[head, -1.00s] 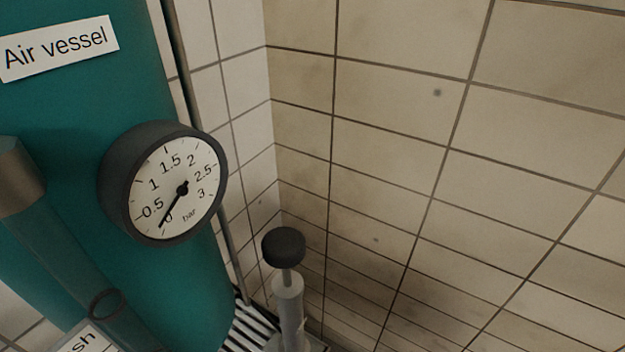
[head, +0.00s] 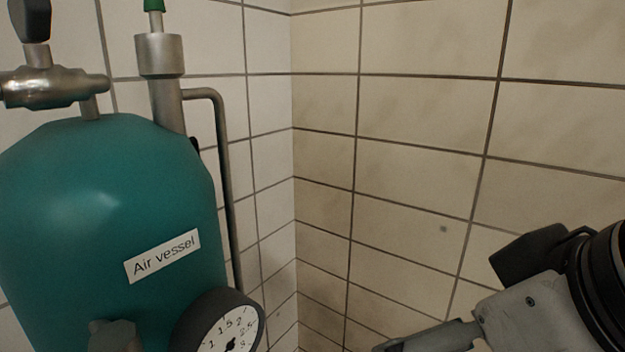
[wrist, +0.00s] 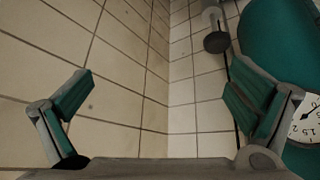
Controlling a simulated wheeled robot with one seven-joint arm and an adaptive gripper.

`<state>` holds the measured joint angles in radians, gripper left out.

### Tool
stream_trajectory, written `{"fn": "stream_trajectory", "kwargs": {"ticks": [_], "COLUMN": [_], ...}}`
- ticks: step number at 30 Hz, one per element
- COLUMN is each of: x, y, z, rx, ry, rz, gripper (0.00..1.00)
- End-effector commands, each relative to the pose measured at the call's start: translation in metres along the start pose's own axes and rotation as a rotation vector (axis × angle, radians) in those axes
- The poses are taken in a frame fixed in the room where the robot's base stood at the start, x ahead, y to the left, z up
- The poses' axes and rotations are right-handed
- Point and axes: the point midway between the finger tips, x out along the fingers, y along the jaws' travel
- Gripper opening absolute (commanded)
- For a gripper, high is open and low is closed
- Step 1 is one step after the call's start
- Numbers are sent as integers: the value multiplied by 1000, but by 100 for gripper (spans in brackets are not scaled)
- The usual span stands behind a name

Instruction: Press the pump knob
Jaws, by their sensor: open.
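The pump shows in the wrist view as a grey cylinder (wrist: 210,17) with a round dark knob (wrist: 216,42), at the top right of centre. The knob lies beyond the fingers and apart from them, nearer the right finger in the picture. The pump is outside the current head view. My gripper (wrist: 163,82) is open and empty, with its green-padded fingers spread wide. In the head view, part of my gripper (head: 430,338) shows at the lower right, its fingertips cut off or unclear.
The teal air vessel (head: 90,210) stands at left in the head view, with a pressure gauge (head: 228,325) low on its right side. A thin grey pipe (head: 225,170) runs down beside it. Tiled walls (head: 400,190) meet in a corner behind; the space before them is clear.

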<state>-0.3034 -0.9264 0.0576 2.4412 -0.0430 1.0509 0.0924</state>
Motion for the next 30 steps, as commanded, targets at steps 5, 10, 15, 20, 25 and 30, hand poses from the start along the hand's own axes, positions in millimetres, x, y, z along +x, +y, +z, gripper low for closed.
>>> {"fn": "stream_trajectory", "kwargs": {"ticks": [5, 10, 15, 20, 25, 30], "x": [27, 38, 41, 41, 39, 31], "y": [38, 56, 60, 59, 58, 55], "z": [20, 35, 38, 38, 33, 14], "rx": [156, 234, 248, 247, 199, -21], "ry": [-147, -209, -221, -220, -229, -269], "rz": [67, 87, 90, 90, 81, 36], "gripper": [100, 100, 100, 98, 59, 21]}}
